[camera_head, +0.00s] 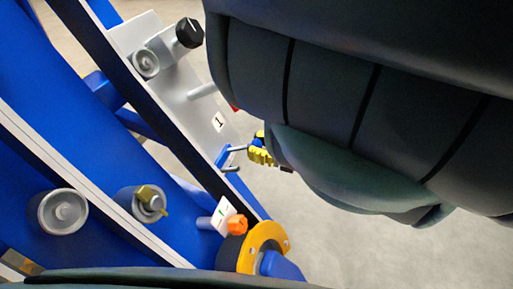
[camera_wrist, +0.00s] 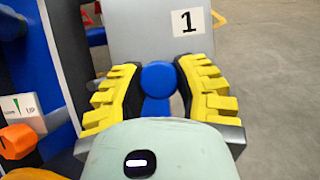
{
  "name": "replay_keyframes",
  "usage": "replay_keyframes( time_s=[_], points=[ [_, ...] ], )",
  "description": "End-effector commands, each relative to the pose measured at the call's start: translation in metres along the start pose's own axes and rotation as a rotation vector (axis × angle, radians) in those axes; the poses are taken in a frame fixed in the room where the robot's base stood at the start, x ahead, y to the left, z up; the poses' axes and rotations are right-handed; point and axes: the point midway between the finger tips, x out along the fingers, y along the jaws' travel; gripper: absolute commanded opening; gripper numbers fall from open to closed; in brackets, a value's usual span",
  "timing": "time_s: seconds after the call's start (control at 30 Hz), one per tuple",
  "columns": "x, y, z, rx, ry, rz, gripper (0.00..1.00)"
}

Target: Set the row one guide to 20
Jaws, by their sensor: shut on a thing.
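A grey plate with a white label marked 1 (camera_head: 219,121) stands in the middle left of the head view. The label also shows at the top of the wrist view (camera_wrist: 187,21). A blue handle with a rounded top (camera_wrist: 157,78) sits between the yellow ridged pads of my gripper (camera_wrist: 158,92), just below the label. My gripper is shut on this handle. In the head view my gripper (camera_head: 260,150) is small and partly hidden behind my arm, beside the plate's lower edge. No numbered scale or pointer for 20 can be read.
A black knob (camera_head: 189,33) sits at the plate's top. An orange knob (camera_head: 238,224) by a white UP label (camera_wrist: 19,107) is close to my gripper's left. Blue chassis beams (camera_head: 60,110) fill the left. Open floor (camera_head: 330,245) lies to the right.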

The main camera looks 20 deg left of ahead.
Motion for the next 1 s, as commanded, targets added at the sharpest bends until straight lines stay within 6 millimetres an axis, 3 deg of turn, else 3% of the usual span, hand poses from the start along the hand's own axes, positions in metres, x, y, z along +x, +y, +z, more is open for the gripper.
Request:
replay_keyframes(
  time_s=[0.07,0.1,0.4,0.73,1.0],
  points=[
    [0.0,0.0,0.0,-0.001,0.001,-0.001,0.0],
    [0.0,0.0,0.0,-0.001,0.001,-0.001,0.36],
    [0.0,0.0,0.0,-0.001,0.0,0.0,0.66],
    [-0.004,0.0,0.0,-0.001,-0.001,0.0,0.66],
    [-0.044,0.0,-0.001,-0.002,-0.001,-0.004,0.66]
  ],
)
